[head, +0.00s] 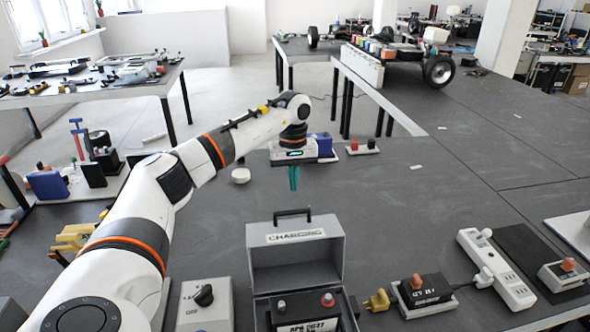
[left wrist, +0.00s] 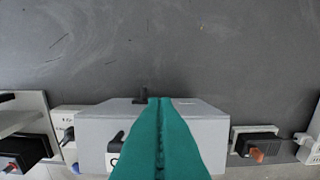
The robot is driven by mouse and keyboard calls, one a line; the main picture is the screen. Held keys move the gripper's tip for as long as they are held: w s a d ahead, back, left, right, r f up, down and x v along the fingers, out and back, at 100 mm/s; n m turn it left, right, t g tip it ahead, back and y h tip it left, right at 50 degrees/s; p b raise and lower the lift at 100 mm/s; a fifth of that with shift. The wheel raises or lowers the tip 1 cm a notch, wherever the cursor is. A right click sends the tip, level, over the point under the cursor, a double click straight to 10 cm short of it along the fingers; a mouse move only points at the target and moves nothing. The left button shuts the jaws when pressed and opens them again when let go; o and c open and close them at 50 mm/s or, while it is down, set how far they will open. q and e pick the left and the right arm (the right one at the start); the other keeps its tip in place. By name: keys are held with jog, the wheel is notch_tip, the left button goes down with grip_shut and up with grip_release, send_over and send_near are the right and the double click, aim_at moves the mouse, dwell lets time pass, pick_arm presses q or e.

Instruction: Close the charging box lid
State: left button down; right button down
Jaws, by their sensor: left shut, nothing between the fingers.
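The grey charging box (head: 257,312) stands on the dark table at the bottom centre of the head view. Its lid (head: 295,262) is open and stands raised at the back, with a "CHARGING" label and a black handle (head: 293,213) on top. A black unit with a red and a grey knob shows inside the box. My left gripper (head: 293,187) has green fingers, shut and empty, pointing down above and beyond the lid. In the left wrist view the shut fingers (left wrist: 159,100) cover part of the grey box (left wrist: 95,128). My right gripper is not in view.
A grey switch box (head: 205,305) stands left of the charging box. A yellow plug (head: 377,300), a black adapter (head: 424,290) and a white power strip (head: 495,268) lie to the right. The table behind the lid and to its right is mostly clear.

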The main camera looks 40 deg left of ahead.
pick_arm(q)
jog(key=s+d+f+p, duration=0.2)
jog(key=d+f, duration=0.1)
jog(key=shift+s+d+f+p, duration=0.1)
jog(key=shift+s+f+p, duration=0.1)
jog(key=shift+p, duration=0.2)
dwell(0.4)
